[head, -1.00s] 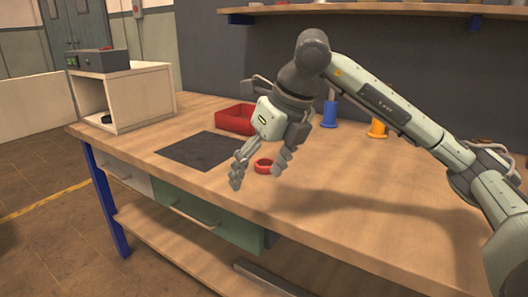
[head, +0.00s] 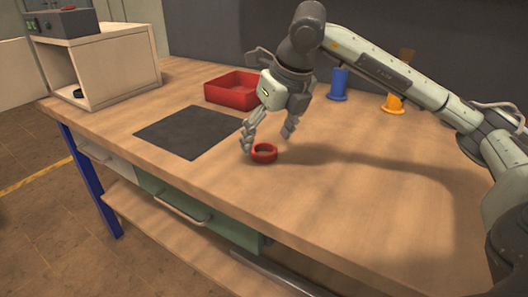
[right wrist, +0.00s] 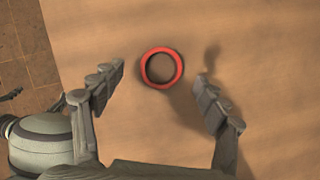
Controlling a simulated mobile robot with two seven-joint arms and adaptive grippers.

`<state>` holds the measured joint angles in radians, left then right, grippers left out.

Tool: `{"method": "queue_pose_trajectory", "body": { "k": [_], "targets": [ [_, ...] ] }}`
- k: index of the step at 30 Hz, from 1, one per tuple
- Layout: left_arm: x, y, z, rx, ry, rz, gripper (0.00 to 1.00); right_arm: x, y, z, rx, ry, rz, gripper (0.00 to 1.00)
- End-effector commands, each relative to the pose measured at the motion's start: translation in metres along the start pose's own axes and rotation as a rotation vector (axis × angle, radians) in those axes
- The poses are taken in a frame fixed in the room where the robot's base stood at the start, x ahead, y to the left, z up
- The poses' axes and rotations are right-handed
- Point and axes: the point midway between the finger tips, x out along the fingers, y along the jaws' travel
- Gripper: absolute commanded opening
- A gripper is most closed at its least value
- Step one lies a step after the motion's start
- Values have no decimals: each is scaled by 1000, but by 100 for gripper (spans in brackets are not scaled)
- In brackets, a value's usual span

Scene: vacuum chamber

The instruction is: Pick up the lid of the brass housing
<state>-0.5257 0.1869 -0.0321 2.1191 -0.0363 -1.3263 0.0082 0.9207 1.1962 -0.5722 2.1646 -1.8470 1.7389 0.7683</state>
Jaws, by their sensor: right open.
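I cannot make out a brass housing or its lid in these views. My right gripper (head: 268,140) is open and empty, pointing down just above the bench. A small red ring (head: 264,158) lies on the bench below its fingers. In the right wrist view the red ring (right wrist: 161,87) sits ahead of and between the two open fingers (right wrist: 160,74), apart from both. My left gripper is in neither view.
A dark mat (head: 190,132) lies left of the ring on the wooden bench (head: 350,205). A red tray (head: 232,96) stands behind it. A blue spool (head: 338,84) and a yellow one (head: 393,103) stand at the back. An open box shelf (head: 125,72) holds a control box (head: 62,22).

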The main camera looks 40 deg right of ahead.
Motion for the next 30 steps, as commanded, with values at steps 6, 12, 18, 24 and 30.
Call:
{"method": "queue_pose_trajectory", "body": {
  "k": [6,12,18,24,30],
  "targets": [
    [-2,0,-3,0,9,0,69,26,-1,-1,0,2,0,74],
    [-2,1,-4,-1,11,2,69,29,-1,-1,0,0,0,74],
    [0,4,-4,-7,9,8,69,29,-1,-1,0,0,1,56],
    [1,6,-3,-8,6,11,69,28,-1,-1,0,0,0,34],
    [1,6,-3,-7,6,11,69,28,-1,-1,0,0,1,34]
  ]
}}
